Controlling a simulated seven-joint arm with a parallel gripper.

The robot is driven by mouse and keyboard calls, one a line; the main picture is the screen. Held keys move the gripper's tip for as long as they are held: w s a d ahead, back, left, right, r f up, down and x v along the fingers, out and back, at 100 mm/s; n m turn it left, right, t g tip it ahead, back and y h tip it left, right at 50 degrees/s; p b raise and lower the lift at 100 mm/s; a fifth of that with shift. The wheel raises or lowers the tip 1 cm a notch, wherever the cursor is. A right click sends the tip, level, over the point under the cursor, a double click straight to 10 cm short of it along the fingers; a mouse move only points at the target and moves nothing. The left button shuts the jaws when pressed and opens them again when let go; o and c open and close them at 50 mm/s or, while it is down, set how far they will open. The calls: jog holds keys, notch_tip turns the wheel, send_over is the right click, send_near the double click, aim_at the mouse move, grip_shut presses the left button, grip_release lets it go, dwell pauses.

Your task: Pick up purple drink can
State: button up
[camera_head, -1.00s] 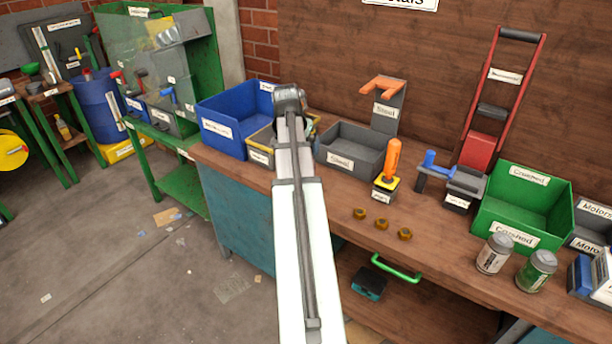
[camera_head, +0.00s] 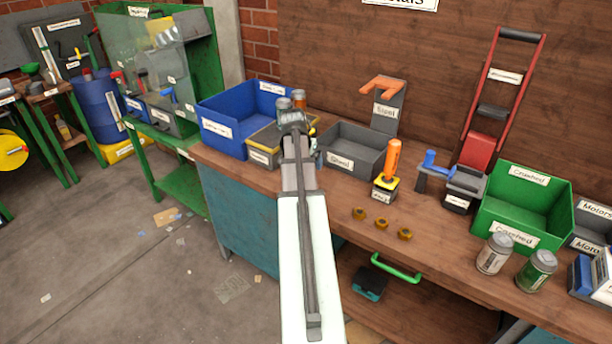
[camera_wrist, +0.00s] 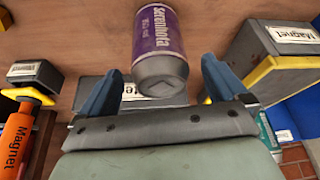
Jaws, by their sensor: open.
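The purple drink can (camera_wrist: 160,40) is at the top middle of the wrist view. It has white lettering, and its silver end faces my gripper. My gripper (camera_wrist: 161,66) has two blue fingers spread apart, one on each side of the can's lower part. I see gaps between fingers and can, so it is not gripped. In the head view my own arm hides the fingers, and I cannot make out the can there.
A yellow-trimmed Magnet box (camera_wrist: 268,65) is close on the right in the wrist view. An orange-handled magnet tool (camera_wrist: 17,135) is on the left. In the head view, a blue bin (camera_head: 222,140), a grey bin (camera_head: 345,165) and several nuts share the bench.

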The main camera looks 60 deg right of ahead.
jog(key=shift+x, duration=2.25)
jog(key=shift+c, duration=0.2)
jog(key=c, duration=1)
jog(key=shift+r, duration=0.15)
